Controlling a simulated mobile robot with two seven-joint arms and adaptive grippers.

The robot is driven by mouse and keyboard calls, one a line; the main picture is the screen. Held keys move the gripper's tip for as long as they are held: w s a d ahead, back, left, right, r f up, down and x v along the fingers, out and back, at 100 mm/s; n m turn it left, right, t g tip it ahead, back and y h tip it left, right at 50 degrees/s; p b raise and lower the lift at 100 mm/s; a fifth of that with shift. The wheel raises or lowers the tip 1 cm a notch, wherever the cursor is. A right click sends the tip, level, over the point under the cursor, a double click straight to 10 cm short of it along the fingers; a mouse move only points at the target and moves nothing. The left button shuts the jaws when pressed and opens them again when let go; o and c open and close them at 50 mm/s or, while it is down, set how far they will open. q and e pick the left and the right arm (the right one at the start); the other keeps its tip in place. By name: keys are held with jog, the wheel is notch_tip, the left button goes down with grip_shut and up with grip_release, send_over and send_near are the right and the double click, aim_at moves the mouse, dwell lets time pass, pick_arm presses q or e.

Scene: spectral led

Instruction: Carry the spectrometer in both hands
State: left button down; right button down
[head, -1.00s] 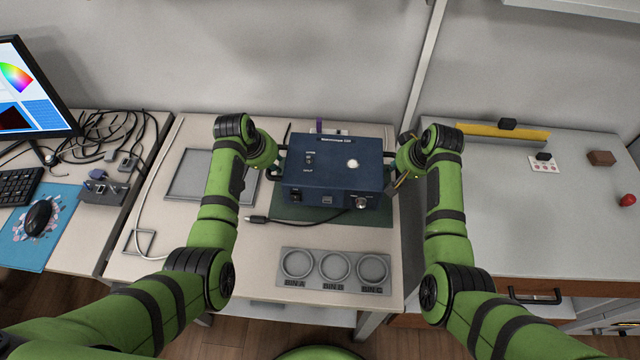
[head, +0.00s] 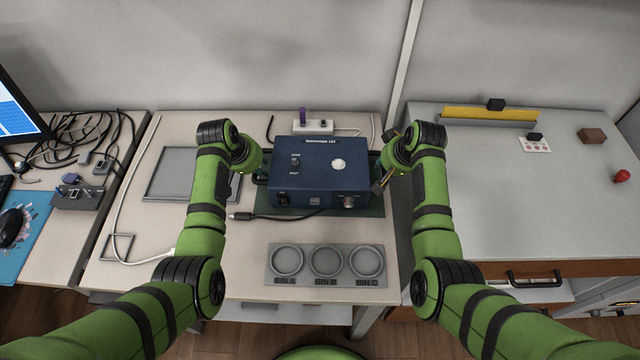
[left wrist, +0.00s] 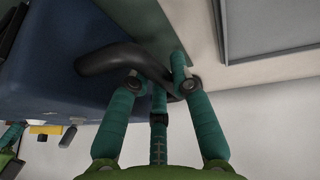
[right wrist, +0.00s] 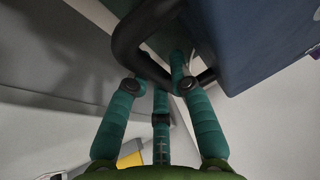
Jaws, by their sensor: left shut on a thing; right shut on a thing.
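The spectrometer (head: 318,178) is a dark blue box with a white disc on top and a switch and connectors on its front. It is level over the dark green mat (head: 377,206); I cannot tell whether it touches the mat. My left gripper (head: 262,174) is shut on its left black handle, which shows in the left wrist view (left wrist: 115,57). My right gripper (head: 381,176) is shut on the right black handle, seen in the right wrist view (right wrist: 127,42). In the head view the wrists partly hide both handles.
A grey plate with bins A, B and C (head: 326,280) lies in front. A grey tray (head: 160,190) is at left, and a cable plug (head: 242,216) lies near the mat. A power strip (head: 312,128) stands behind. The right bench (head: 510,200) is largely clear.

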pick_arm(q)
jog(key=c, duration=1.1)
grip_release()
pick_arm(e)
jog(key=c, duration=1.1)
grip_release()
jog(key=shift+s, duration=0.1)
pick_arm(q)
jog(key=shift+r, duration=0.1)
jog(key=shift+s+a+r, duration=0.1)
jog(key=shift+s+r, duration=0.1)
jog(key=shift+r, duration=0.3)
pick_arm(e)
jog(key=shift+s+d+r, duration=0.1)
jog(key=shift+r, duration=0.4)
pick_arm(q)
jog(key=v, duration=1.1)
jog(key=shift+s+f, duration=0.1)
pick_arm(e)
jog(key=v, duration=1.1)
